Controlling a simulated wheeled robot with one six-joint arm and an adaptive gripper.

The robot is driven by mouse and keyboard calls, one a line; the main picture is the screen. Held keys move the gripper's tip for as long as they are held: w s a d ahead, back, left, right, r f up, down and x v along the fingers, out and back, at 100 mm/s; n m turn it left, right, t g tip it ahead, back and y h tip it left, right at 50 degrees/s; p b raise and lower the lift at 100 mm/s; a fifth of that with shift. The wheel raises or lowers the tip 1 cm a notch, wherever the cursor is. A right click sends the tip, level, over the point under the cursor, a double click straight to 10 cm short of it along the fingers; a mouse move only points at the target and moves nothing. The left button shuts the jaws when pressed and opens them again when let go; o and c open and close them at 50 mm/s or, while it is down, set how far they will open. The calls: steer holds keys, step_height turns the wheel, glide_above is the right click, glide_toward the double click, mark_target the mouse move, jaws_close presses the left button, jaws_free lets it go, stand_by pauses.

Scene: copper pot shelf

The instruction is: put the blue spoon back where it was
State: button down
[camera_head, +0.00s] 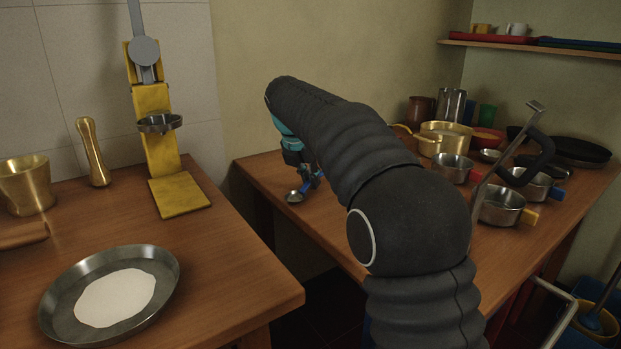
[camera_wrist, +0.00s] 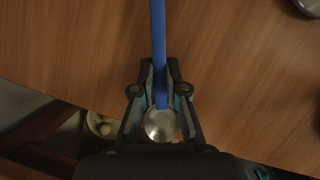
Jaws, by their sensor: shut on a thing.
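The blue spoon has a long blue handle and a round metal bowl. In the wrist view the blue spoon (camera_wrist: 158,35) runs from the top edge down between the fingers of my gripper (camera_wrist: 160,78), with the bowl close to the palm. My gripper is shut on the handle near the bowl. In the head view my gripper (camera_head: 303,172) is over the left end of the far wooden table, partly hidden by my arm. The spoon's bowl (camera_head: 294,197) shows just below it. I cannot tell whether the spoon touches the table.
The far table (camera_head: 262,165) carries a brass pot (camera_head: 445,139), several steel saucepans (camera_head: 500,207) and a dark pan (camera_head: 580,150) on its right part. The near table (camera_head: 235,265) holds a round pan (camera_head: 60,310), a yellow stand (camera_head: 155,130) and a brass mortar (camera_head: 27,185). A gap separates the tables.

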steer(key=c, duration=1.2)
jaws_free()
steer(key=p+v, duration=0.2)
steer(key=v, duration=1)
steer(key=shift+p, duration=0.3)
steer(key=shift+r, duration=0.1)
